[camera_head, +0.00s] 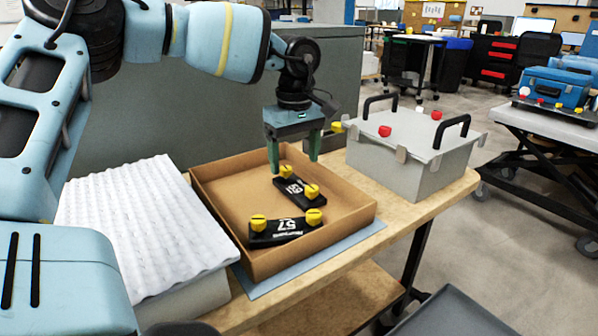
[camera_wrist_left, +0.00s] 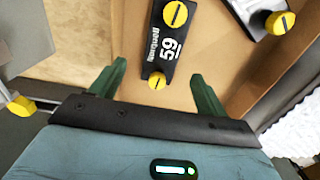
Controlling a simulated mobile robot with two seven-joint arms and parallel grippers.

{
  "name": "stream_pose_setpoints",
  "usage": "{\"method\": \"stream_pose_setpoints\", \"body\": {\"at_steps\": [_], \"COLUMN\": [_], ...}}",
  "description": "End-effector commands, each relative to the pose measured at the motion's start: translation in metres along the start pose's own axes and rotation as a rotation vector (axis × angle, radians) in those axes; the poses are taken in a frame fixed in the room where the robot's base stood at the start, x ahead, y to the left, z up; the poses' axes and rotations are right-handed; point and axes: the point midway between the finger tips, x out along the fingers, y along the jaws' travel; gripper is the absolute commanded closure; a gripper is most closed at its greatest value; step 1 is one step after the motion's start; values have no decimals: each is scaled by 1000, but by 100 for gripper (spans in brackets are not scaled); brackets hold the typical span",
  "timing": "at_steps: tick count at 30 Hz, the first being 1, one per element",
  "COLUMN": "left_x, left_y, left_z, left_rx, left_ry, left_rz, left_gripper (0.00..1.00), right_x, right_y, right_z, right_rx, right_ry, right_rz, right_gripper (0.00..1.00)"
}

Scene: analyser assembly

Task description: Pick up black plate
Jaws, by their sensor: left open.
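Two black plates lie in an open cardboard box (camera_head: 222,196), each with two yellow knobs and white print. The farther plate (camera_head: 296,189), marked 59, also shows in the left wrist view (camera_wrist_left: 160,50). The nearer plate (camera_head: 282,230) is marked 57; part of it shows at the top right of the left wrist view (camera_wrist_left: 252,12). My left gripper (camera_head: 293,166) is open and empty, pointing down above the far plate. In the left wrist view, the far plate's near knob lies between the green fingers, and the plate appears beyond them. My right gripper is not in view.
A grey case (camera_head: 412,155) with black handles stands right of the box on the wooden table (camera_head: 428,206). White ridged foam (camera_head: 140,225) lies left of the box. A grey cabinet (camera_head: 150,125) stands behind. Open floor lies to the right.

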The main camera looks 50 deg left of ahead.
Motion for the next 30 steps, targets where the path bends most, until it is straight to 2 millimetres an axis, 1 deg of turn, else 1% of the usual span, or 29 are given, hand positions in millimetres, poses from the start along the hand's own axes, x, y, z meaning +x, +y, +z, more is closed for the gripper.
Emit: {"method": "stream_pose_setpoints", "body": {"at_steps": [5,12,15,18,25,30], "left_x": [5,38,48,53,53,53], "left_y": [0,-4,-4,-3,-3,-3], "left_z": [0,2,1,1,1,1], "left_rx": [-1,-1,-2,-2,-2,-2], "left_ry": [-1,-2,-1,-1,-1,-1], "left_rz": [1,-1,0,1,2,2], "left_gripper": [25,25,25,25,25,47], "right_x": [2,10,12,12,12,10], "right_y": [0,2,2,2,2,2], "right_z": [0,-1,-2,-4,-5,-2], "right_rx": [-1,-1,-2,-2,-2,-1], "right_ry": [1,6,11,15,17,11], "right_rz": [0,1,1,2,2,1], "right_gripper": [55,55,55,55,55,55]}}
